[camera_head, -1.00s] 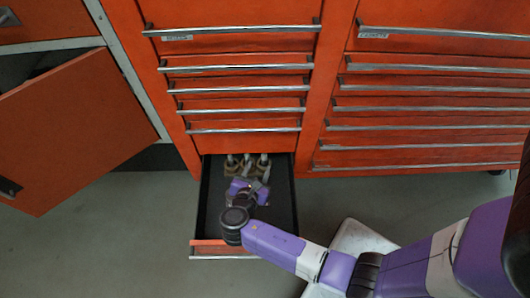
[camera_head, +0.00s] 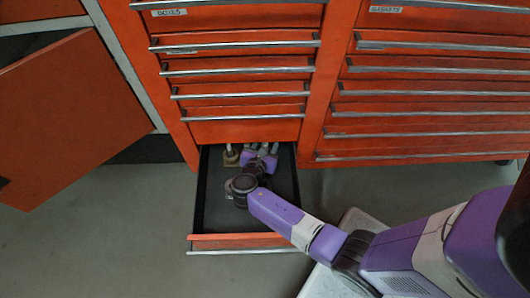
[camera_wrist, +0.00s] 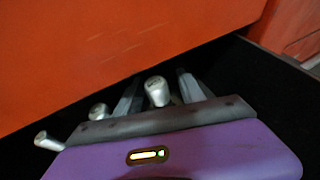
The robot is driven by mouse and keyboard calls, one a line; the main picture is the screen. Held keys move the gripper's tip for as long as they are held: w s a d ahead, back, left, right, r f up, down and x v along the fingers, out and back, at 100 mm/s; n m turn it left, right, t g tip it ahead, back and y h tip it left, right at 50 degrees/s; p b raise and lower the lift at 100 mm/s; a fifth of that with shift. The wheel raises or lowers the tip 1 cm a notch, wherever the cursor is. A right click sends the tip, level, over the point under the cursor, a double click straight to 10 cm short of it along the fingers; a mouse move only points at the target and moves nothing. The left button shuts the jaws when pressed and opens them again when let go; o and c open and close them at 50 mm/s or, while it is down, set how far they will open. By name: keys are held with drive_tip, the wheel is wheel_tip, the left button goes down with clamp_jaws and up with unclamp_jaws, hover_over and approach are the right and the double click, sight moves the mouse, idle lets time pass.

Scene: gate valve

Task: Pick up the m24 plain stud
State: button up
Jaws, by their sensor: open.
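Several metal studs stand upright at the back of the open bottom drawer (camera_head: 213,212). In the head view, the left stud (camera_head: 230,149) rises from a tan block (camera_head: 231,159); my gripper (camera_head: 263,152) partly hides the others. In the wrist view, one rounded stud top (camera_wrist: 157,91) shows between the two grey fingers of my gripper (camera_wrist: 161,85). The fingers are apart, and I cannot tell whether they touch it. Two more stud tops (camera_wrist: 98,111) and (camera_wrist: 47,141) show to the left. No label tells which is the M24 plain stud.
The orange cabinet front (camera_wrist: 110,50) rises close behind the studs. The drawer's dark side wall (camera_wrist: 270,85) is to the right in the wrist view. The front of the drawer floor is bare. An orange cabinet door (camera_head: 75,125) hangs open at left.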

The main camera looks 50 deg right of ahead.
clamp_jaws()
idle(0.4)
